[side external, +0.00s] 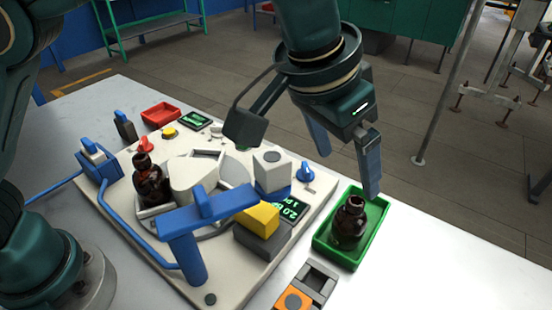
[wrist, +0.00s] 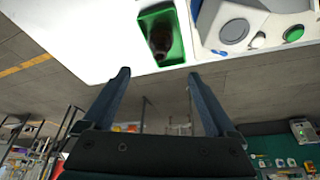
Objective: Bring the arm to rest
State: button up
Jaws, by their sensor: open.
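My gripper (side external: 345,165) is open and empty, above and behind the green tray in the side view. Its two blue fingers also show spread apart in the wrist view (wrist: 157,80). An amber bottle (side external: 349,224) stands upright in the green tray (side external: 322,246), apart from the fingers. The bottle (wrist: 161,42) and the tray (wrist: 178,50) also show in the wrist view, beyond the fingertips. A second amber bottle (side external: 149,182) is on the left of the white machine (side external: 125,205), beside its round central part.
A blue T-shaped post (side external: 190,255) rises at the machine's front. A yellow block (side external: 258,219), a grey block (side external: 272,168) and a small display (side external: 291,209) lie near the tray. A red tray (side external: 160,114) is at the back left. White table is clear right of the green tray.

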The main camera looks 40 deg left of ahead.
jog(key=s+a+r+n+t, duration=0.15)
jog(key=a+r, duration=0.25)
jog(key=a, duration=0.4)
jog(key=s+a+r+n+t, duration=0.1)
jog(key=a+r+n, duration=0.25)
jog(key=a, duration=0.45)
jog(key=s+a+f+y, duration=0.2)
jog(key=s+a+f, duration=0.5)
jog(key=s, duration=0.5)
notch_tip(320, 180, down, 2)
jog(key=shift+s+a+f+g, duration=0.1)
jog(key=shift+s+a+g, duration=0.05)
jog(key=shift+g, duration=0.2)
